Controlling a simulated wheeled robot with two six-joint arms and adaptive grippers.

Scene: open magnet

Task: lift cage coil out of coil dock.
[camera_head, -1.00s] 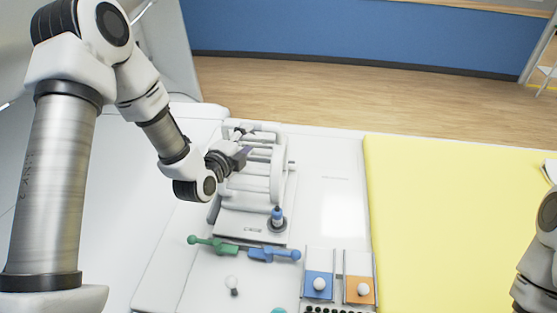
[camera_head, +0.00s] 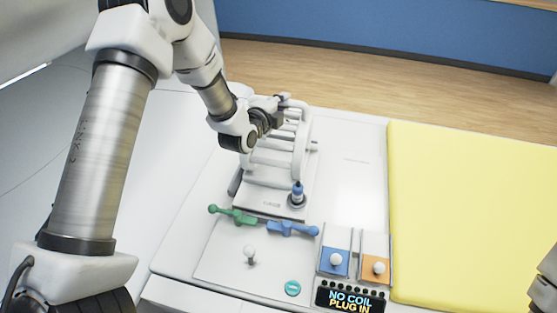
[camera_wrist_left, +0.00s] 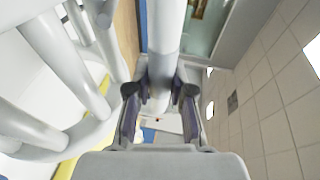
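The cage coil (camera_head: 299,150) is a white cage of rings and bars. It sits on its pale base, the coil dock (camera_head: 250,200), at the back of the table. My left gripper (camera_head: 281,113) is at the upper part of the coil. In the left wrist view its two fingers (camera_wrist_left: 159,92) lie on either side of a thick white tube of the coil (camera_wrist_left: 164,45). I cannot tell whether the fingers press on the tube. The fingertips are partly hidden in the head view. My right gripper is out of view; only part of my right arm shows at the right edge.
A blue-topped plug (camera_head: 297,190) stands at the dock's front right. Green (camera_head: 235,215) and blue (camera_head: 292,229) levers lie before the dock. Blue (camera_head: 334,262) and orange (camera_head: 375,269) sliders stand near a display (camera_head: 350,300) reading "NO COIL PLUG IN". A yellow pad (camera_head: 460,210) lies right.

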